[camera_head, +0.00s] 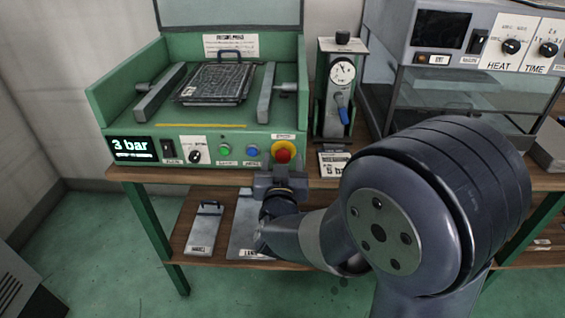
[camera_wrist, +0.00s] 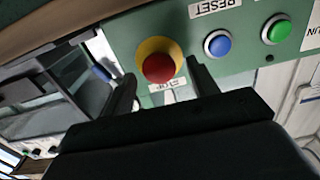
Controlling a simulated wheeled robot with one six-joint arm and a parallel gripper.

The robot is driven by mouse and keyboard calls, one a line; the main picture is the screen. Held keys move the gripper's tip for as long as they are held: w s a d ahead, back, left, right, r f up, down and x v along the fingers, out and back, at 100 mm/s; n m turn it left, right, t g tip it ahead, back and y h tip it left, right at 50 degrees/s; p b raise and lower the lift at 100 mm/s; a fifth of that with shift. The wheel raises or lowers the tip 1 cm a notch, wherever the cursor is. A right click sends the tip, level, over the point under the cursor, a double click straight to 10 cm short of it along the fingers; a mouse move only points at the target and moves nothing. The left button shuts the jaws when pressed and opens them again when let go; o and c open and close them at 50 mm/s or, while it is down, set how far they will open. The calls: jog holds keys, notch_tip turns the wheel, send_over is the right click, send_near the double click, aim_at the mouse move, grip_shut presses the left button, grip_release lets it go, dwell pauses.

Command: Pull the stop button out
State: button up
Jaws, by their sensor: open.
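The stop button is a red knob (camera_head: 283,155) on a yellow ring at the right end of the green machine's front panel. In the wrist view the red knob (camera_wrist: 158,68) sits at the upper middle, above a STOP label. My gripper (camera_head: 281,172) is just in front of and slightly below the button in the head view. In the wrist view its two dark fingers (camera_wrist: 160,82) are open, one to each side of the knob's lower part. I see no clear contact with the knob.
A blue button (camera_head: 252,150) and a green button (camera_head: 224,149) sit left of the stop button. The green machine (camera_head: 100,100) shows "3 bar". A gauge stand (camera_head: 324,110) with a blue lever is to the right. Metal plates (camera_head: 205,228) lie on the lower shelf.

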jog(key=shift+w, duration=0.15)
jog(key=shift+c, duration=0.4)
jog(key=c, duration=0.9)
jog(key=shift+s, duration=0.75)
jog(key=o, duration=1)
jog(key=s, duration=0.5)
jog(key=s+p, duration=0.1)
jog(key=s, duration=0.4)
jog(key=shift+s+a, duration=0.2)
jog(key=shift+s, duration=0.2)
jog(key=shift+w, duration=0.1)
